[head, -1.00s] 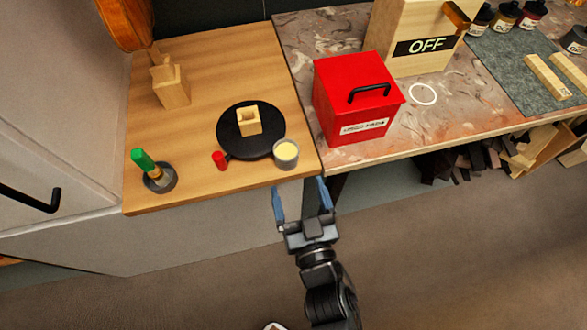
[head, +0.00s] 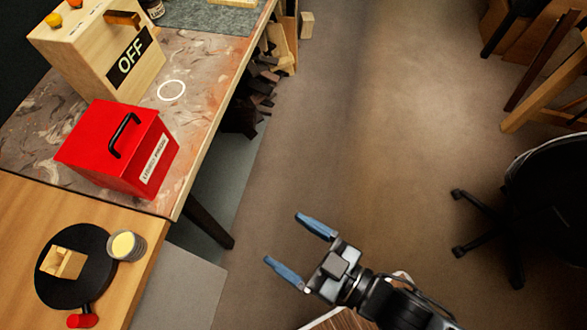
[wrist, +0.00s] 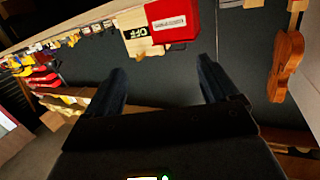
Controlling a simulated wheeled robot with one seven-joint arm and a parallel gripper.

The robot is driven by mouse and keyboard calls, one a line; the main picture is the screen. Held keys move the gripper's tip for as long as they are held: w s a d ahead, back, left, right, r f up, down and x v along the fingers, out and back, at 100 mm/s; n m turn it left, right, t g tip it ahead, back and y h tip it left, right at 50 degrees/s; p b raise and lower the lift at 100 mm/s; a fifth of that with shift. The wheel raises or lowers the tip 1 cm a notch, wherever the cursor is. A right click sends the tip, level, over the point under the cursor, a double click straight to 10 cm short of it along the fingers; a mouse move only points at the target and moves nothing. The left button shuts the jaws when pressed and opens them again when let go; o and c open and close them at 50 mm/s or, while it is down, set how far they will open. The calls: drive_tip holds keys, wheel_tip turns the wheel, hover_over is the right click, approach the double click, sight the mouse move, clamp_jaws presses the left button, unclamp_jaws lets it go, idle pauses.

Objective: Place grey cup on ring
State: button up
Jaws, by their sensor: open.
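The grey cup (head: 139,247), with pale yellow contents, stands on the wooden bench at its right edge, touching or very near the round black plate (head: 56,289). My gripper (head: 297,240) is open and empty over the floor, to the right of the benches and well apart from the cup. In the wrist view its two fingers (wrist: 158,85) are spread with nothing between them. The cup and ring cannot be made out there.
The red box (head: 95,155) stands on the marbled bench near the ring, with a wooden OFF box (head: 88,60) behind it. A wooden block (head: 68,262) sits on the plate. A black chair (head: 550,200) stands at right. The middle floor is clear.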

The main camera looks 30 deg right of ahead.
drive_tip(key=s+d+r+m+h, duration=0.2)
drive_tip(key=s+d+r+h, duration=0.2)
drive_tip(key=d, duration=0.5)
drive_tip(key=s+r, duration=0.2)
drive_tip(key=s, duration=0.1)
drive_tip(key=shift+s+m+t, duration=0.2)
drive_tip(key=shift+m+t, duration=0.1)
drive_tip(key=s+d+r+h, duration=0.1)
drive_tip(key=s+r, duration=0.1)
drive_tip(key=r, duration=0.1)
drive_tip(key=s+d+r+m+h, duration=0.1)
drive_tip(key=s+d+r, duration=0.1)
drive_tip(key=r, duration=0.1)
drive_tip(key=s+d+r+m+h, duration=0.1)
drive_tip(key=s+d+r, duration=0.1)
drive_tip(key=r, duration=0.1)
drive_tip(key=shift+s+d+h, duration=0.1)
drive_tip(key=shift+d+h, duration=0.1)
drive_tip(key=shift+h, duration=0.2)
